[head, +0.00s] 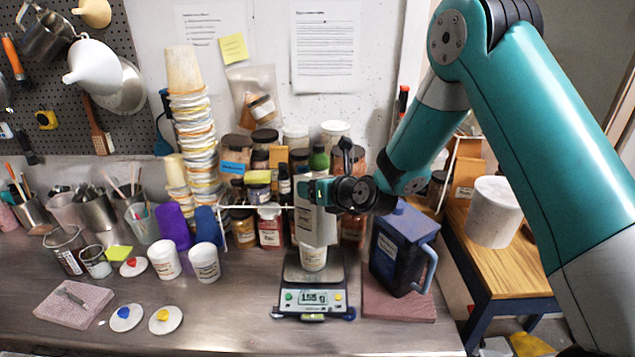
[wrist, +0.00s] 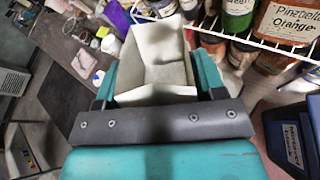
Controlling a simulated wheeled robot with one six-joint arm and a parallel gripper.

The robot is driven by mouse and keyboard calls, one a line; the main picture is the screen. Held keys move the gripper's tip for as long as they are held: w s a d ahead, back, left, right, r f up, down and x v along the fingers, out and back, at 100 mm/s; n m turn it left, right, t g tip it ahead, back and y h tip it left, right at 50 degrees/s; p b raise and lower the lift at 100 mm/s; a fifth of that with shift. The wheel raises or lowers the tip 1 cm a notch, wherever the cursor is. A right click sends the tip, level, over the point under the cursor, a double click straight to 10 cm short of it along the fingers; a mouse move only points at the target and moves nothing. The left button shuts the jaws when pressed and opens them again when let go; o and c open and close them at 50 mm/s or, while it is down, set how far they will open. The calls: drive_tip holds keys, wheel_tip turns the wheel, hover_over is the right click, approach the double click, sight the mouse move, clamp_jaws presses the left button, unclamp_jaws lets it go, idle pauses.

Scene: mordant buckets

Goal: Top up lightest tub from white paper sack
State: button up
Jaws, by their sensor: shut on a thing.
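My gripper (head: 318,192) is shut on the white paper sack (head: 316,225). It holds the sack nearly upright just above a white tub (head: 313,259) that stands on the digital scale (head: 312,300). I cannot tell whether sack and tub touch. In the wrist view the sack (wrist: 128,62) is open at the top, between my teal fingers (wrist: 155,85), with pale powder inside. The scale's display is lit, but its digits are hard to read. Two more white tubs, one left (head: 165,259) and one right (head: 205,263), stand open on the bench left of the scale.
Lids with a red (head: 133,267), a blue (head: 126,318) and a yellow knob (head: 166,320) lie left. A dark blue jug (head: 400,250) stands on a pink mat (head: 395,306) close right of the scale. A wire rack of jars (head: 270,230) stands behind.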

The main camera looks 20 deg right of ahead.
drive_tip(key=shift+w+f+n+t, duration=0.1)
drive_tip(key=shift+f+n+t, duration=0.2)
drive_tip(key=shift+f+t, duration=0.25)
drive_tip(key=t+b, duration=0.1)
drive_tip(key=b, duration=0.3)
drive_tip(key=shift+d+f, duration=0.1)
drive_tip(key=b, duration=0.4)
drive_tip(key=n+t+b, duration=0.1)
drive_tip(key=b, duration=0.3)
drive_tip(key=shift+w+f+t+y, duration=0.15)
drive_tip(key=shift+t+y, duration=0.1)
drive_tip(key=shift+y, duration=0.15)
drive_tip(key=shift+n+b, duration=0.3)
drive_tip(key=shift+b, duration=0.75)
drive_tip(key=shift+r+t, duration=0.3)
